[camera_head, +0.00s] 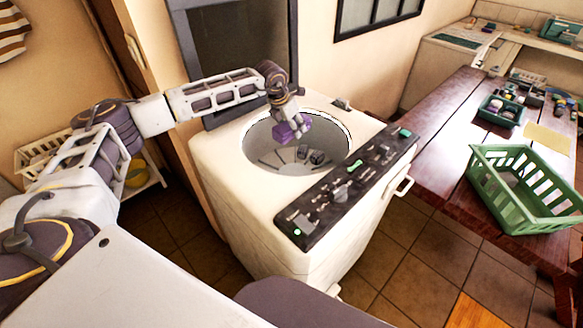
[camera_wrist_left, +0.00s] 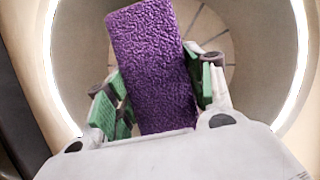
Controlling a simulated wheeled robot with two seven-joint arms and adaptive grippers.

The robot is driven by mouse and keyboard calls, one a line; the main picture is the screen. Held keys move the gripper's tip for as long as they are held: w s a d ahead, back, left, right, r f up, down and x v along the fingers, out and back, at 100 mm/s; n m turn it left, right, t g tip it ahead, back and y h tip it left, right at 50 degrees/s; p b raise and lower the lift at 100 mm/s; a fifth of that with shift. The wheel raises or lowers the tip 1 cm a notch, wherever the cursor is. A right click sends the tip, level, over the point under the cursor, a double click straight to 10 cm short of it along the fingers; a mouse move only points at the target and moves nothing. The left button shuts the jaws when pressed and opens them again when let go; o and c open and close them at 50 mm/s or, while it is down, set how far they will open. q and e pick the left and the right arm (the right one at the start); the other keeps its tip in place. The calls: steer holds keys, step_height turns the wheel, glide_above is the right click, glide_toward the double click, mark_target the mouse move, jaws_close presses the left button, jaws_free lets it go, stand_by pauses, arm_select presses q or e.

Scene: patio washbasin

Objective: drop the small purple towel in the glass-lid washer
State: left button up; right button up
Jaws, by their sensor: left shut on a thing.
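The small purple towel (camera_head: 286,132) is held by my left gripper (camera_head: 290,124) at the mouth of the white washer (camera_head: 240,190). In the left wrist view the towel (camera_wrist_left: 150,60) is a textured purple block between the two green-padded fingers of my left gripper (camera_wrist_left: 155,100). The washer drum (camera_wrist_left: 75,50) surrounds it in that view, with the drum floor beyond. The washer's round top opening is uncovered, and its dark glass lid (camera_head: 240,50) stands raised behind it. My right gripper is not in view.
A control panel (camera_head: 345,185) with knobs runs along the washer's front edge. A wooden table (camera_head: 440,135) on the right bears a green basket (camera_head: 525,190) and a small dark green tray (camera_head: 502,110). A white rack (camera_head: 145,175) stands at the left. Tiled floor (camera_head: 400,240) lies between washer and table.

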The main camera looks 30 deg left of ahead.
arm_select(q)
steer(key=shift+f+b, duration=0.4)
steer(key=shift+f, duration=0.5)
steer(key=shift+f+b, duration=0.65)
steer(key=shift+f, duration=1.35)
steer(key=o, duration=0.7)
steer(key=shift+o, duration=2)
steer(key=shift+v, duration=6.05)
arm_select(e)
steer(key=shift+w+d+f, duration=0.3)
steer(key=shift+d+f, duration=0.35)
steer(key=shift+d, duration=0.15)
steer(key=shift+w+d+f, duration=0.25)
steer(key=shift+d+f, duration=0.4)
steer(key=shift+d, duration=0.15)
